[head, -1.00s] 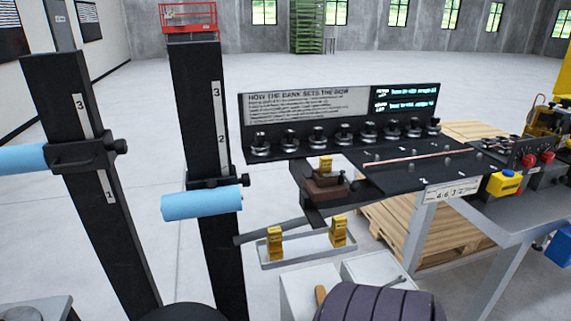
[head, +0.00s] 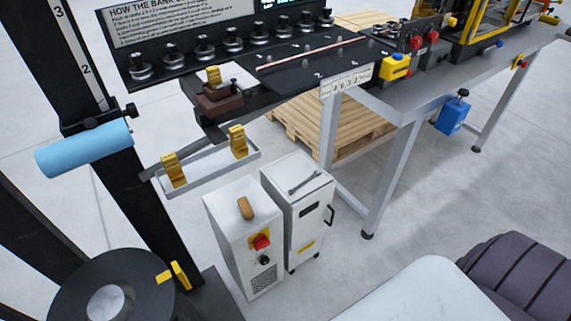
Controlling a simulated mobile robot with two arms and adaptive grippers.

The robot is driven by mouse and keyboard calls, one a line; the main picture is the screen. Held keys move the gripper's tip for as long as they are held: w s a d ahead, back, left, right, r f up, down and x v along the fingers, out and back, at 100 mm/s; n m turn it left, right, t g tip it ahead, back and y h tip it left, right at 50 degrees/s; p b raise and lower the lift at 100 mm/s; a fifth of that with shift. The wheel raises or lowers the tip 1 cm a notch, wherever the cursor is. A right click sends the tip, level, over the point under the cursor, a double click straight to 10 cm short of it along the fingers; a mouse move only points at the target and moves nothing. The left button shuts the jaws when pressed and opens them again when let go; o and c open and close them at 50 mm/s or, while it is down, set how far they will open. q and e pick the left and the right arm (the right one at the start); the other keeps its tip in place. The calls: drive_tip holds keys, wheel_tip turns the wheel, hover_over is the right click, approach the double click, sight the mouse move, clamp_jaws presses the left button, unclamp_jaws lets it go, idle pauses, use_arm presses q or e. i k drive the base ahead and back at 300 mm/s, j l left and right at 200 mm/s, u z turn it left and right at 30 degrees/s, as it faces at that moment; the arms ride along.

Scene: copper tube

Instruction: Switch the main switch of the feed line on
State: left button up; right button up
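A red rotary switch on a yellow plate (head: 260,241) sits on the front of a pale grey cabinet (head: 228,240), low on the floor in the head view. A small black round knob (head: 264,260) is just below it. Its knob looks tilted, but whether it stands at on or off is too small to tell. Another red and yellow control (head: 519,62) is on the bench edge at the far right. Neither of my grippers is in view. A pale rounded part and a dark ribbed part at the bottom right seem to be mine.
A second pale cabinet (head: 300,205) with a wrench (head: 305,181) on top stands right beside the first. The bench (head: 400,115) rises behind, a black reel (head: 65,290) stands left. Floor in front is open.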

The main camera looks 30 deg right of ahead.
sight(262, 241)
drive_tip(key=z, duration=0.7)
drive_tip(key=l+u, duration=0.4)
drive_tip(key=l, duration=2.2)
